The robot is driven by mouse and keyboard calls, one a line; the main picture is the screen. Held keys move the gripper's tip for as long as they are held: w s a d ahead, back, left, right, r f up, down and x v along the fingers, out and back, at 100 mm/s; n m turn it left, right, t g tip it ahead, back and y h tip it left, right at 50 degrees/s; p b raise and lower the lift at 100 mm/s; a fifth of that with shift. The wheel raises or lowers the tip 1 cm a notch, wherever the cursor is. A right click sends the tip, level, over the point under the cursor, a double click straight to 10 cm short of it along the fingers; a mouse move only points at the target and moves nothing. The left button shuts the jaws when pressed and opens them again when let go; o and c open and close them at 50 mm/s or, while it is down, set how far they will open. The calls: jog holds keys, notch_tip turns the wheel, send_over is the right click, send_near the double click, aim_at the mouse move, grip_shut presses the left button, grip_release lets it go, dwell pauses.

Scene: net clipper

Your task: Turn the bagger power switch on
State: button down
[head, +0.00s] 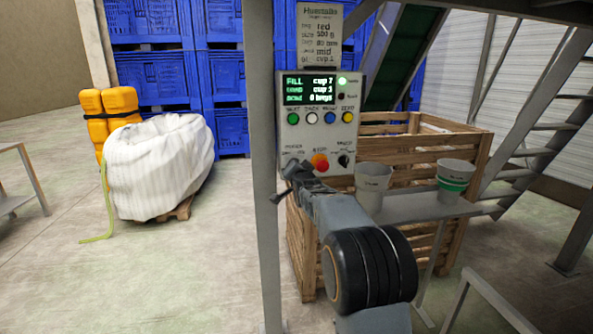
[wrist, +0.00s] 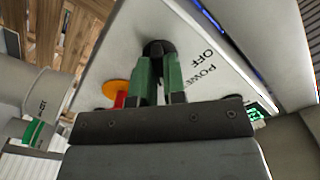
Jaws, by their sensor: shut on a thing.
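The bagger's control panel (head: 318,125) is a grey box on a post, with a lit green display, a row of coloured buttons and a red stop button (head: 320,163). The power switch is a round black knob (wrist: 158,48) in the wrist view, beside the printed words "OFF" and "POWER". My gripper (head: 297,172) is at the panel's lower left; its green fingers (wrist: 158,68) are shut on the knob. The gripper hides the switch in the head view, and the knob's pointer angle cannot be told.
The red and orange stop button (wrist: 118,92) lies close beside my fingers. A white cup (head: 373,182) and a green-banded cup (head: 452,180) stand on a shelf right of my arm. A wooden crate (head: 470,145) is behind. A vertical post (head: 264,200) stands just left of my gripper.

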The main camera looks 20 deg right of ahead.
jog(key=shift+r+m, duration=0.1)
jog(key=shift+m, duration=0.5)
jog(key=c, duration=1.2)
grip_release()
jog(key=s+a, duration=0.1)
jog(key=s, duration=0.3)
jog(key=s+a+b, duration=0.1)
jog(key=s, duration=0.8)
jog(key=shift+s+a, duration=0.25)
jog(key=shift+a, duration=0.15)
jog(key=s+f+n+g, duration=0.3)
jog(key=f+n+g, duration=0.15)
jog(key=f, duration=0.45)
jog(key=s+a+f+n+g+y+p, duration=0.25)
jog(key=s+a+g+p, duration=0.3)
jog(key=s, duration=0.35)
jog(key=s+a+r+n+g+p, duration=0.1)
jog(key=s+a+r+p, duration=0.1)
jog(key=s+p, duration=0.1)
jog(key=s+a+r+n+g+p, duration=0.1)
jog(key=s+a+r+n+p, duration=0.1)
jog(key=s, duration=0.4)
jog(key=s+a+r+n+g+y+p, duration=0.1)
jog(key=s+a+r+g+p, duration=0.1)
jog(key=s+r+p, duration=0.2)
jog(key=shift+s+a+r+n+p, duration=0.15)
jog(key=shift+s+n+p, duration=0.25)
jog(key=shift+s+p, duration=0.35)
